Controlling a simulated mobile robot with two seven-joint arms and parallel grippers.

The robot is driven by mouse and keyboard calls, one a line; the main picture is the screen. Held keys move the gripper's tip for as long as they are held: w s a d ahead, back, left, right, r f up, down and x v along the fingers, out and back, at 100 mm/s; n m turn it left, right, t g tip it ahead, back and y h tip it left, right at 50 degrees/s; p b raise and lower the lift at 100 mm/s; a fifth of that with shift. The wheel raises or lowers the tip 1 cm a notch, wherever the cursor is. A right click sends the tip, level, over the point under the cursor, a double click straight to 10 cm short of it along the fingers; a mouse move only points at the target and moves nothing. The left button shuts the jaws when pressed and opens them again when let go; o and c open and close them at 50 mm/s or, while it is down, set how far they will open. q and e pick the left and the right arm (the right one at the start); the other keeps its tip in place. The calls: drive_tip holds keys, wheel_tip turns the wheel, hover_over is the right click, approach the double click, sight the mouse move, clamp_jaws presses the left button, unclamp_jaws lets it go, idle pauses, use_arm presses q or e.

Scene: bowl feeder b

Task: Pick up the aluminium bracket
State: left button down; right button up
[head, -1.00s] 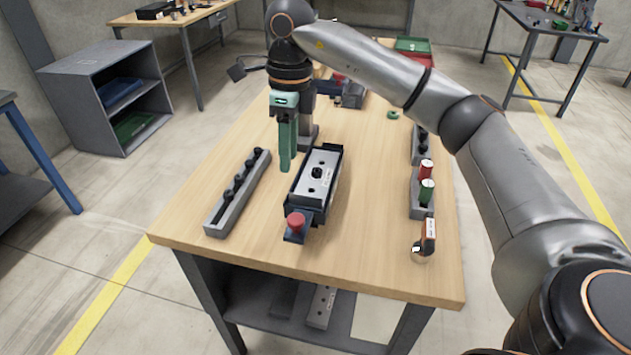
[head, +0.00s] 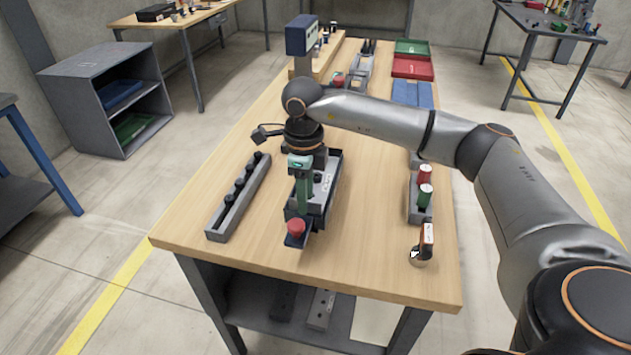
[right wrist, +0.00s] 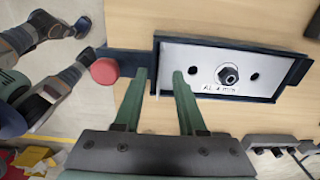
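The aluminium bracket is a flat silver plate marked "AL 4 mm", with a dark hex nut at its middle and a dark hole on either side, in the right wrist view (right wrist: 205,65). It lies in a dark fixture (right wrist: 283,92) with a red knob (right wrist: 104,71) at one end. In the head view my right gripper (head: 304,208) hangs over the knob end of the fixture and hides part of the bracket (head: 326,183). Its two green fingers (right wrist: 162,73) are apart with nothing between them, near the bracket's knob-side end. My left gripper is out of view.
A grey rack with black knobs (head: 218,226) stands left of the fixture. Trays (head: 412,68) lie at the back. The front of the table is clear.

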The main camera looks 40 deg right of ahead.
drive_tip(key=shift+f, duration=0.45)
drive_tip(key=shift+c, duration=0.2)
clamp_jaws()
drive_tip(key=shift+r, duration=0.1)
idle(0.8)
